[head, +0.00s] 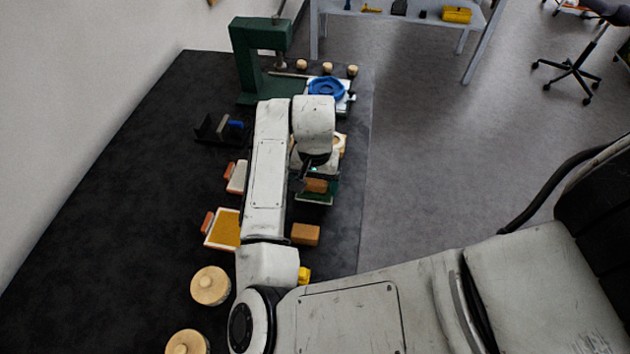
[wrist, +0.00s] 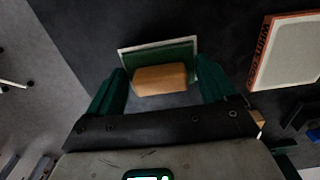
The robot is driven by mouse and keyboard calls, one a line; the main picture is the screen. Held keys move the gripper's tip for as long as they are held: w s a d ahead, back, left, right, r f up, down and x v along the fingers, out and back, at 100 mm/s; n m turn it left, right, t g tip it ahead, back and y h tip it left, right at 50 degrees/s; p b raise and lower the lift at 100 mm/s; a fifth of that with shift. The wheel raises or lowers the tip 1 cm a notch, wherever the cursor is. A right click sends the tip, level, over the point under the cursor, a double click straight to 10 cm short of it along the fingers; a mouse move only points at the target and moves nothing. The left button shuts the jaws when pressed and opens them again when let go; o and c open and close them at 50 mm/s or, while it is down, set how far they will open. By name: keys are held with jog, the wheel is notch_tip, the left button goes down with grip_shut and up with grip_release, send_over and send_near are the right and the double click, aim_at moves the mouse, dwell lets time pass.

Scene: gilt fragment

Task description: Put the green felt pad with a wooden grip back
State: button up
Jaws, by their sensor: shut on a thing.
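The green felt pad with a wooden grip (wrist: 185,52) is in the upper middle of the wrist view, its tan wooden block on top and a pale edge around the green. My gripper (wrist: 161,75) has dark green fingers on either side of the wooden block and is shut on it. In the head view the pad (head: 316,199) shows below the end of my arm, near the right edge of the dark bench. My gripper partly hides it there. I cannot tell whether the pad touches the surface below it.
A pale pad with an orange, lettered edge (wrist: 287,52) lies to the right. On the dark bench (head: 130,200) are a yellow pad (head: 226,230), a tan block (head: 305,234), round wooden knobs (head: 210,286), a green press (head: 245,60) and a blue ring-shaped part (head: 326,87).

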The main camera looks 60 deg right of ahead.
aim_at(315, 183)
jog(key=shift+f, duration=0.2)
jog(key=o, duration=0.8)
jog(key=shift+r, duration=0.1)
jog(key=shift+c, duration=0.2)
jog(key=shift+r, duration=0.1)
notch_tip(315, 183, up, 12)
